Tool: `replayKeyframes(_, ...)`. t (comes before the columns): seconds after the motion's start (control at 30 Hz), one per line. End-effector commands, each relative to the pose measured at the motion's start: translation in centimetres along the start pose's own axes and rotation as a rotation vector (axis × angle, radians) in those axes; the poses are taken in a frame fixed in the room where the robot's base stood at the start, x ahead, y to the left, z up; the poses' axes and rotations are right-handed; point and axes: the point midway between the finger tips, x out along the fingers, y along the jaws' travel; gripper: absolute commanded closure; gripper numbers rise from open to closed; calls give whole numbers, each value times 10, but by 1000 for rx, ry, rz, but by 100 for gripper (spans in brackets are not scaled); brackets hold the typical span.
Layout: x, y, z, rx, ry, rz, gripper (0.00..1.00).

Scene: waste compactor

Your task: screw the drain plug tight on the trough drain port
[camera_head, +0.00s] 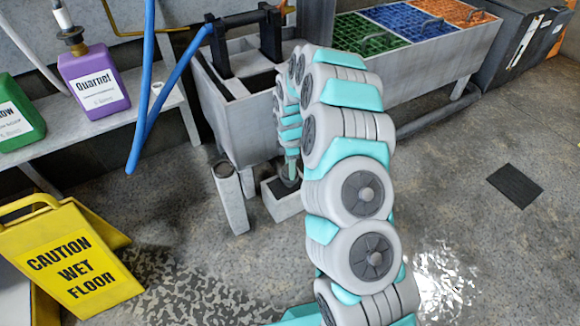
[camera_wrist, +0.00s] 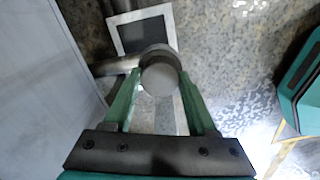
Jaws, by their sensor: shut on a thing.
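In the wrist view, the green fingers of my gripper (camera_wrist: 160,80) are shut on a round grey disc-shaped piece, which looks like the drain plug (camera_wrist: 160,72). A grey pipe (camera_wrist: 114,65) comes in from the left and meets the plug's far side; this looks like the drain port. I cannot tell how tightly the plug is seated, and its threads are hidden. In the head view, my gripper (camera_head: 291,163) reaches down beside the grey trough (camera_head: 235,140). The plug is too small and covered to make out clearly there.
A pale open box (camera_head: 281,207) with a dark inside stands on the floor below my gripper. A pale post (camera_head: 231,199) stands left of it. A yellow wet-floor sign (camera_head: 68,258) stands at left. Blue hoses (camera_head: 146,100) hang by the purple jug (camera_head: 94,83). Floor at right is mostly clear.

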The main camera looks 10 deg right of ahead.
Motion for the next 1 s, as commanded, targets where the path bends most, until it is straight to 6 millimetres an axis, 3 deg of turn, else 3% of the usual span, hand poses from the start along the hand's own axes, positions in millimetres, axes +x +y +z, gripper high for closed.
replayKeyframes(0.23, 0, 1, 1, 303, -1, 3, 100)
replayKeyframes(0.67, 0, 1, 0, 384, -1, 4, 100)
replayKeyframes(1.0, 0, 1, 1, 755, -3, 5, 100)
